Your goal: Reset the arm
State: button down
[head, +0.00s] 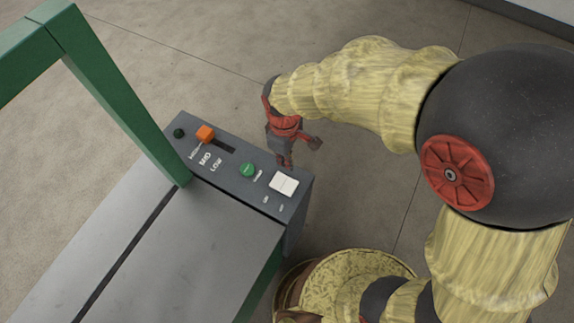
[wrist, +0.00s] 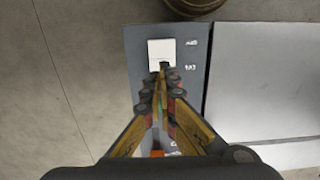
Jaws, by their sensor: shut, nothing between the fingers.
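My gripper (head: 284,160) is at the end of my arm, over the right end of the grey control panel (head: 228,190). In the wrist view the gripper (wrist: 162,68) is shut and empty, its fingertips together at the edge of the white rocker switch (wrist: 161,50). I cannot tell whether they touch it. In the head view the white switch (head: 284,184) sits just below the fingertips. A green button (head: 247,170) is left of it. An orange slider knob (head: 205,133) stands at the upper end of its slot, by the lettering MID and LOW.
A dark knob (head: 179,133) is at the panel's far left corner. A green frame (head: 115,90) rises on the left, beside the grey skid top (head: 190,250). The concrete floor (head: 230,60) beyond the panel is clear.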

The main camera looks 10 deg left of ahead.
jog(key=shift+r, duration=0.3)
dwell(0.5)
jog(key=s+d+r+m+t+b, duration=0.2)
jog(key=d+r+m, duration=0.4)
jog(key=d, duration=0.6)
jog(key=s+d+r+m+t+b, duration=0.2)
jog(key=s+d+r+m, duration=0.5)
jog(key=d+r, duration=0.4)
jog(key=shift+d+r+t, duration=0.15)
jog(key=shift+d+t, duration=0.2)
jog(key=shift+t, duration=0.55)
